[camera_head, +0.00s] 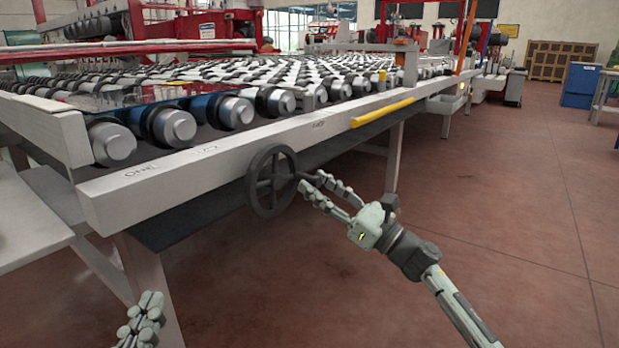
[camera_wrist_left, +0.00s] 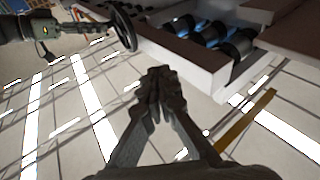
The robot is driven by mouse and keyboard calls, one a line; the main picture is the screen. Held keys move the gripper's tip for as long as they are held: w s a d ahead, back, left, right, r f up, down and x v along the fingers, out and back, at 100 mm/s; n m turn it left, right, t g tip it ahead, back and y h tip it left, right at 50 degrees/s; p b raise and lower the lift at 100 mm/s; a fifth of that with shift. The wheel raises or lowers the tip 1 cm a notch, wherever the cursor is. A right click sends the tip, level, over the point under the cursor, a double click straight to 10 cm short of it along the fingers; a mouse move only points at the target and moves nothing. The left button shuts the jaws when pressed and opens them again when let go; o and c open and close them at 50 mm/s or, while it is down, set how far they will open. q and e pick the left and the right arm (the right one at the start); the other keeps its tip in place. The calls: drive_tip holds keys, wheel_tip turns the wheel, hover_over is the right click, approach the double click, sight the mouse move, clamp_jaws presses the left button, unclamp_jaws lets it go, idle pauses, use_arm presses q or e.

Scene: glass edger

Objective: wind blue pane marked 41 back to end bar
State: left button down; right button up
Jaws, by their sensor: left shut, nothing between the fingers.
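A dark blue, glossy pane (camera_head: 133,94) lies on the rollers at the near left of the conveyor; I cannot read a number on it. A black handwheel (camera_head: 252,184) is on the front of the pale frame, and it also shows in the left wrist view (camera_wrist_left: 133,36). My right gripper (camera_head: 309,181) is at the wheel's right side, its fingertips around or beside a dark handle there; whether they close on it I cannot tell. My left gripper (camera_head: 146,313) is low at the left, apart from the wheel. In the left wrist view its fingers (camera_wrist_left: 158,75) meet, shut and empty.
The conveyor's pale side rail (camera_head: 170,182) carries small markings I cannot read and a yellow bar (camera_head: 383,112). Table legs (camera_head: 394,157) stand below it. The red-brown floor at the right is open. A blue bin (camera_head: 580,84) and wooden crates (camera_head: 560,60) stand far back.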

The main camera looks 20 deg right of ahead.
drive_tip(key=shift+x, duration=1.15)
clamp_jaws()
